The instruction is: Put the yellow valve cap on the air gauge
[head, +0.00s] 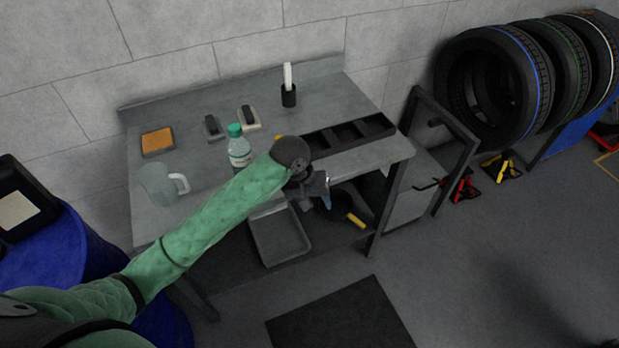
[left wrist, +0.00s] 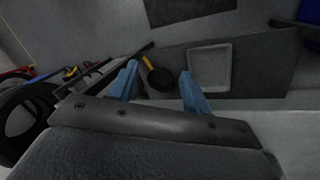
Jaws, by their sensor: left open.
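My left gripper (head: 318,190) is open and empty, in front of the bench's front edge. Its two blue fingers (left wrist: 162,88) stand apart in the left wrist view. A small yellow-orange thing (head: 278,138) shows on the bench top just behind my left wrist, mostly hidden; I cannot tell whether it is the valve cap. I cannot make out the air gauge for certain. A dark round thing with a yellow handle (head: 355,220) lies on the lower shelf; it also shows between the fingers in the left wrist view (left wrist: 151,65), farther off. My right gripper is not in view.
The bench top (head: 220,190) holds a green-capped bottle (head: 239,150), a clear jug (head: 160,185), an orange pad (head: 157,141), a dark cup (head: 289,96) and a dark compartment tray (head: 348,135). A grey tray (head: 280,237) is on the lower shelf. Tyres (head: 495,85) stand at right.

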